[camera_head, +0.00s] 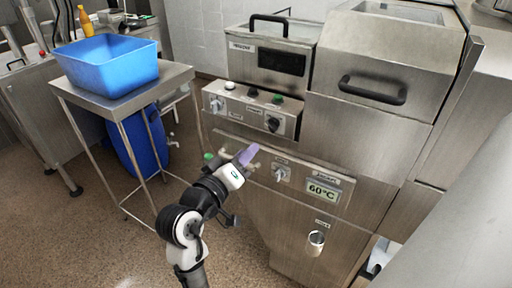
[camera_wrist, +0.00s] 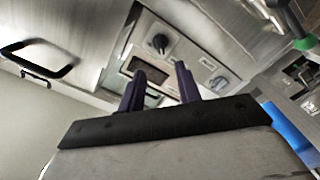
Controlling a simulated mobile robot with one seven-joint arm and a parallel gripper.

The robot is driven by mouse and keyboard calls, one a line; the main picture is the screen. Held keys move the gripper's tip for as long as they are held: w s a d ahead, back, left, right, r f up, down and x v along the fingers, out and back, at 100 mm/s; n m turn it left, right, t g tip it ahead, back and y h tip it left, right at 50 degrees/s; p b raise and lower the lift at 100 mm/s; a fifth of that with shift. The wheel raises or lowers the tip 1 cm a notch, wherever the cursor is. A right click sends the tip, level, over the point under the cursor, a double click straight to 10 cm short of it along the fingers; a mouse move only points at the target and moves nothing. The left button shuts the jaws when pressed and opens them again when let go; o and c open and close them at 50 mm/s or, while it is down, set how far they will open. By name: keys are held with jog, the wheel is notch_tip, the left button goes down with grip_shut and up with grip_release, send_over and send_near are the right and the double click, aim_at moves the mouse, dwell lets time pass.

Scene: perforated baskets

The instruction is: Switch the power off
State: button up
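The steel machine has an upper control box (camera_head: 250,112) with a left knob (camera_head: 216,104), a black knob (camera_head: 272,123), and white and green buttons on top. Its lower panel (camera_head: 300,178) has a grey knob (camera_head: 281,173) and a 60°C display (camera_head: 322,191). My gripper (camera_head: 248,154) is in front of the lower panel's left part, left of the grey knob, and hides what is behind it. In the wrist view, my two purple fingers (camera_wrist: 159,70) are apart with nothing held; two knobs show beyond them, one dark (camera_wrist: 160,43) and one lighter (camera_wrist: 218,83). The small labels are unreadable.
A green-tipped handle (camera_head: 208,156) is close left of my gripper. A steel table (camera_head: 125,103) with a blue tub (camera_head: 105,65) stands at the left, a blue barrel (camera_head: 140,140) beneath it. A lid handle (camera_head: 372,90) sticks out above right. The floor in front is clear.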

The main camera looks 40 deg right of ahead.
jog(key=v, duration=0.2)
jog(key=shift+s+a, duration=0.1)
jog(key=shift+a, duration=0.2)
dwell(0.3)
